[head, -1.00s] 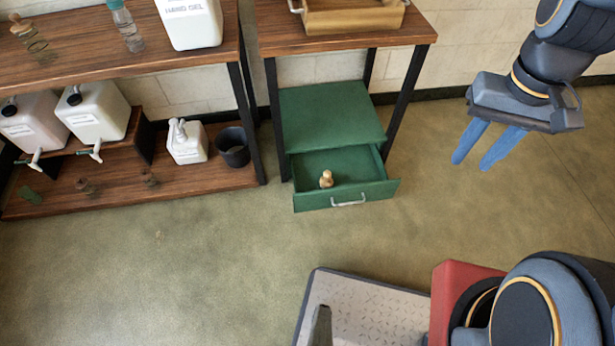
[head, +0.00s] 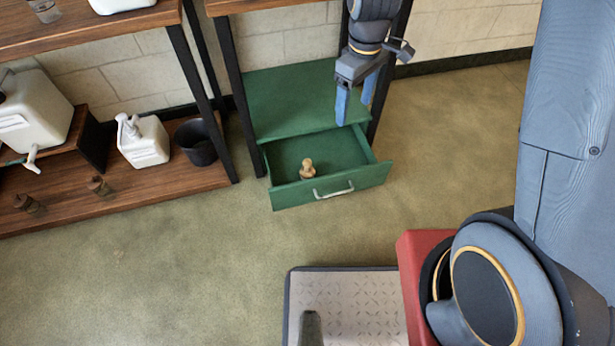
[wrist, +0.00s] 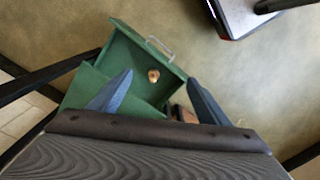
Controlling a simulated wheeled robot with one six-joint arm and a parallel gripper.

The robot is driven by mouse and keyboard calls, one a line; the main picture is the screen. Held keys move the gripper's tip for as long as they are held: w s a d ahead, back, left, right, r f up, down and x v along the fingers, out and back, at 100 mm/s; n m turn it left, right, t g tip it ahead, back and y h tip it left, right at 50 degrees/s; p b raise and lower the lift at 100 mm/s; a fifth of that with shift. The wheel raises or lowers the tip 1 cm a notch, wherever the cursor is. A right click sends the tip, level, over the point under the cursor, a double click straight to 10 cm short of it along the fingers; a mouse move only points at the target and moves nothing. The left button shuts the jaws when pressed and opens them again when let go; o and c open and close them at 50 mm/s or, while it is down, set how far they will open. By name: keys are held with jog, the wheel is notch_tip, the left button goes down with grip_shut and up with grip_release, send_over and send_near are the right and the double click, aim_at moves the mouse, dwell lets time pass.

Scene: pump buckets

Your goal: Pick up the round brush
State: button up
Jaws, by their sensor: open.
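A small tan wooden knob-shaped thing, which looks like the round brush (head: 307,168), stands in the open green drawer (head: 345,187). It also shows in the wrist view (wrist: 153,75), between the lines of the two fingers. My gripper (head: 355,108) is open and empty. Its blue fingers point down near the drawer cabinet's right side, above and to the right of the brush and apart from it. In the wrist view the fingers (wrist: 159,77) are spread wide. The brush's lower part is partly hidden in the head view.
The green cabinet (head: 300,95) stands between black table legs (head: 240,110). At left, a low shelf (head: 150,205) holds a white jug (head: 143,140), a dark cup (head: 197,142) and small brown items (head: 98,185).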

jog(key=w+a+f+n+b, duration=0.3)
jog(key=w+f+b, duration=0.1)
jog(key=f, duration=0.6)
jog(key=w+a+f+n+b, duration=0.25)
jog(key=w+f+b, duration=0.2)
jog(key=f, duration=0.55)
jog(key=n+b, duration=0.4)
jog(key=b, duration=0.4)
send_over(307, 167)
jog(key=w, duration=0.2)
notch_tip(307, 167, down, 18)
jog(key=shift+r, duration=0.1)
jog(key=shift+n, duration=0.25)
notch_tip(307, 167, down, 8)
jog(key=b, duration=0.3)
jog(key=shift+b, duration=0.4)
jog(key=c, duration=1.2)
